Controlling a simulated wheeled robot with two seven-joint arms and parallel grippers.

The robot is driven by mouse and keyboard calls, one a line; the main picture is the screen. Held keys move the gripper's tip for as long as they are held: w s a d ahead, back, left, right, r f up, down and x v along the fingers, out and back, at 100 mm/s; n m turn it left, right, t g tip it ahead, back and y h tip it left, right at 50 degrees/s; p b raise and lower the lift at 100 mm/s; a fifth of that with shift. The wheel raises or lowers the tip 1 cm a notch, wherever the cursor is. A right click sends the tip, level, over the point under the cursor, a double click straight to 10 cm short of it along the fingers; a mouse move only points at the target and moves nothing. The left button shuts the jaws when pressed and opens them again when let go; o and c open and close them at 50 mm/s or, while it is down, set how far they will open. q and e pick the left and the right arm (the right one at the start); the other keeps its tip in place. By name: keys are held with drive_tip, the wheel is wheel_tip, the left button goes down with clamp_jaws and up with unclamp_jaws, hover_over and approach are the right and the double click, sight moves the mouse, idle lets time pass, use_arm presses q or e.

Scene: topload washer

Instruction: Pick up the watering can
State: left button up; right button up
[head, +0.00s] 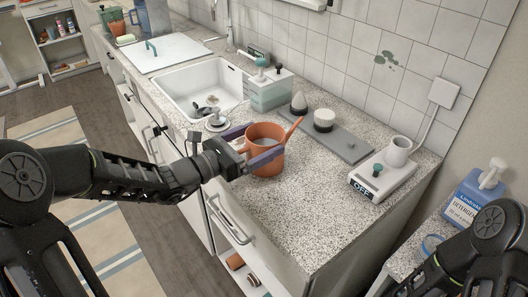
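The watering can (267,136) is terracotta-coloured and stands upright on the speckled countertop, with its spout pointing up to the right. Its handle is on the left side, partly hidden by my gripper. My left gripper (262,142) reaches in from the left at the can. Its two purple-grey fingers are spread apart, one on the far side and one across the near side of the can. I cannot tell whether they touch it. My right arm shows at the lower right, but its gripper is out of view.
The sink (203,88) lies behind and left of the can. A white scale (384,177) with a mug (398,151) is at right. The front counter is clear.

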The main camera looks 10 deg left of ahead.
use_arm(q)
drive_tip(key=c, duration=1.1)
wheel_tip(320, 180, up, 10)
drive_tip(key=shift+r, duration=0.1)
idle(0.6)
